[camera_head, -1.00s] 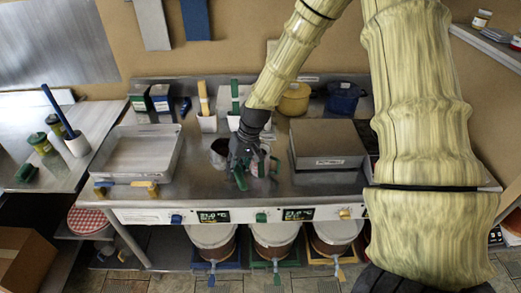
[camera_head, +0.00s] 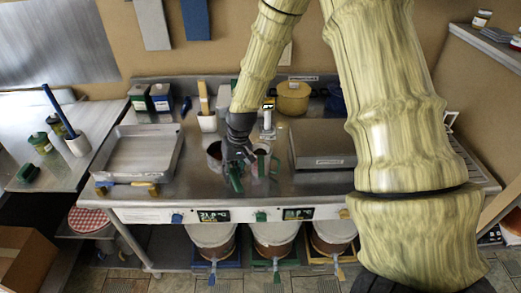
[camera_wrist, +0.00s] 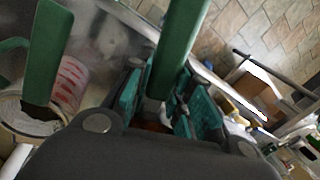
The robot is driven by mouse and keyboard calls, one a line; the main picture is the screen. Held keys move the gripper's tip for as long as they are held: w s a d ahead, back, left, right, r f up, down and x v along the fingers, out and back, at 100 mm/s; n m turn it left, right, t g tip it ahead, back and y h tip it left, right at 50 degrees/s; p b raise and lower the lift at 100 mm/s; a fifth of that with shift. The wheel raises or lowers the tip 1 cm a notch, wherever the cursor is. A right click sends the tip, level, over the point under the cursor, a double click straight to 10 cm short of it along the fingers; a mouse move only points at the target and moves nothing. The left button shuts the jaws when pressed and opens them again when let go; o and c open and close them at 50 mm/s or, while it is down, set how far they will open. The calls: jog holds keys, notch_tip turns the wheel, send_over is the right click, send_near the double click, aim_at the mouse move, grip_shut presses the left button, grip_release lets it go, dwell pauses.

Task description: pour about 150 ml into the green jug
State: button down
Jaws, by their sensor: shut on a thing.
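My gripper (camera_head: 238,160) is over the middle of the steel bench, shut on a green handle (camera_head: 235,180). The handle also shows between the teal finger pads in the wrist view (camera_wrist: 180,40). The handle seems to belong to a grey vessel (camera_head: 213,153) just left of my gripper; its interior looks dark reddish. Its exact tilt and contents are unclear. A clear jug (camera_head: 261,158) with a green handle stands close to the right of my gripper. Its red markings and rim show at the left of the wrist view (camera_wrist: 70,85). Its fill level cannot be read.
A grey lidded box (camera_head: 322,145) stands right of the jug and a shallow steel tray (camera_head: 140,155) lies to the left. A yellow pot (camera_head: 292,98) and a white holder (camera_head: 207,122) stand behind. Several buckets (camera_head: 275,240) sit below the front edge.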

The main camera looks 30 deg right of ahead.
jog(key=shift+w+a+f+g+h+p, duration=0.1)
jog(key=shift+a+f+g+h+p, duration=0.15)
jog(key=shift+a+h, duration=0.25)
jog(key=shift+w+a+f+g+h+p, duration=0.1)
jog(key=shift+a+f+h, duration=0.3)
jog(key=shift+h, duration=0.2)
